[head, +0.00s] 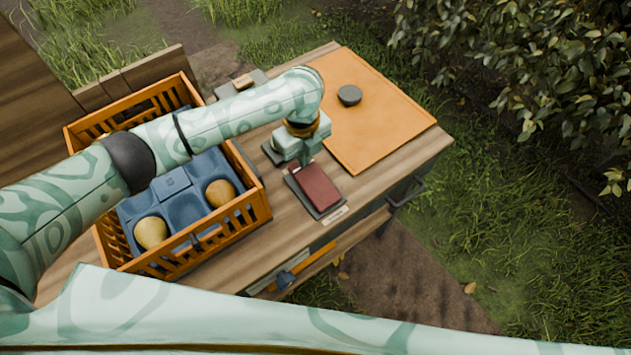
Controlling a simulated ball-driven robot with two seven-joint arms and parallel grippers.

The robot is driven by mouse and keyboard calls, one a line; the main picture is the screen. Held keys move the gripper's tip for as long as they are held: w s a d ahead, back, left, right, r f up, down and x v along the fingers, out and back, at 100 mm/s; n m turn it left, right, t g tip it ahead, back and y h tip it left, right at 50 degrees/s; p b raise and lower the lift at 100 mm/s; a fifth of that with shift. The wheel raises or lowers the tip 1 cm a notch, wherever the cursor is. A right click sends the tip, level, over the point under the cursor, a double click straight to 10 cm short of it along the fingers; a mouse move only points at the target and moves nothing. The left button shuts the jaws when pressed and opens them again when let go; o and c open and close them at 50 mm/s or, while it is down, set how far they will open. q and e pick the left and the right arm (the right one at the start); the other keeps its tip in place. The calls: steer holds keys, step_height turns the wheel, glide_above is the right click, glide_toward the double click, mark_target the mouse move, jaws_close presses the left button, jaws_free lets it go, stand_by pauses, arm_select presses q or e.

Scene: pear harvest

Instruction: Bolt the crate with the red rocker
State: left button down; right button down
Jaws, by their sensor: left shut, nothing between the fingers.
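The orange crate (262,208) stands on the wooden bench. My left gripper (306,161) is shut and empty, pointing down at the upper edge of the red rocker. I cannot tell whether its tips touch it. My left arm crosses above the crate and hides part of it. My right gripper is out of view.
An orange mat (372,120) with a dark round piece (349,95) covers the bench's right end. A grey plate (240,84) lies behind my arm. A dark handle (407,192) juts from the bench's side. An orange-handled tool (303,267) is at the front edge.

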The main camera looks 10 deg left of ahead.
arm_select(q)
steer(key=shift+f+b, duration=0.5)
steer(key=shift+f, duration=0.8)
stand_by(0.4)
step_height(320, 180, up, 7)
steer(key=p, duration=0.8)
steer(key=shift+r, duration=0.1)
stand_by(0.4)
